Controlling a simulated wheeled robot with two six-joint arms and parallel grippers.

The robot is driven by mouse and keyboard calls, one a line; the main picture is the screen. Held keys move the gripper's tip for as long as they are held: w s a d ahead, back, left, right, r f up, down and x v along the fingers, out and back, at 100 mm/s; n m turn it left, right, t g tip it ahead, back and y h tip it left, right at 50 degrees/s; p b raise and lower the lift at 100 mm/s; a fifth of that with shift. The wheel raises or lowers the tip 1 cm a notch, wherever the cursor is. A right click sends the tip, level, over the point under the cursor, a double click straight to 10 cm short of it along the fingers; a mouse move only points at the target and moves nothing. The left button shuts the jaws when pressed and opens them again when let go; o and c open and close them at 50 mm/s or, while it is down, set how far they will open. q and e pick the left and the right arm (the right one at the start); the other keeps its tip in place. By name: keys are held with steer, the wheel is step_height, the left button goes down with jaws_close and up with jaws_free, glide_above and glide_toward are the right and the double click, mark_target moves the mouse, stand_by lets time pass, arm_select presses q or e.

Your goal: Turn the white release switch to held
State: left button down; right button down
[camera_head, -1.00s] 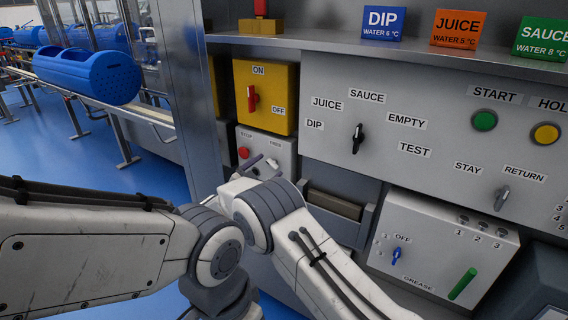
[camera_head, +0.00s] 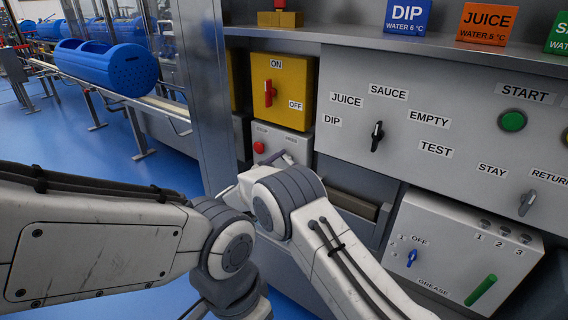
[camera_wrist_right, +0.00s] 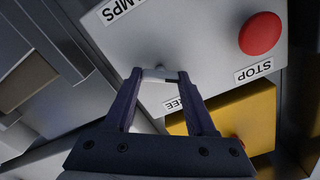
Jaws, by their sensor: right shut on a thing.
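The white release switch (camera_wrist_right: 159,74) shows in the right wrist view as a short pale bar between the fingertips. It sits on a small grey box (camera_wrist_right: 215,45) with a red STOP button (camera_wrist_right: 262,33). A label ending in "EE" lies beside the switch, partly covered by a finger. My right gripper (camera_wrist_right: 160,73) is shut on the switch. In the head view my right wrist is in front of the grey box (camera_head: 290,140), whose labels read STOP and FREE; the switch is mostly hidden there. Its exact turn angle is hard to tell. My left gripper is not in view.
A yellow box with a red ON/OFF switch (camera_head: 268,92) is just above. The large panel (camera_head: 350,135) with a black selector (camera_head: 376,136) is to the right, and a grease box (camera_head: 440,270) is below it. A blue tub (camera_head: 110,68) lies on a conveyor at the left.

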steer(key=m+b, duration=0.2)
steer(key=m, duration=0.1)
steer(key=shift+f+b, duration=0.2)
steer(key=shift+b, duration=0.15)
steer(key=m+b, duration=0.4)
steer(key=shift+m, duration=0.3)
steer(key=m+b, duration=0.3)
steer(key=b, duration=0.1)
steer(key=shift+m, duration=0.4)
steer(key=shift+c, duration=1.1)
jaws_free()
steer(key=shift+s, duration=0.1)
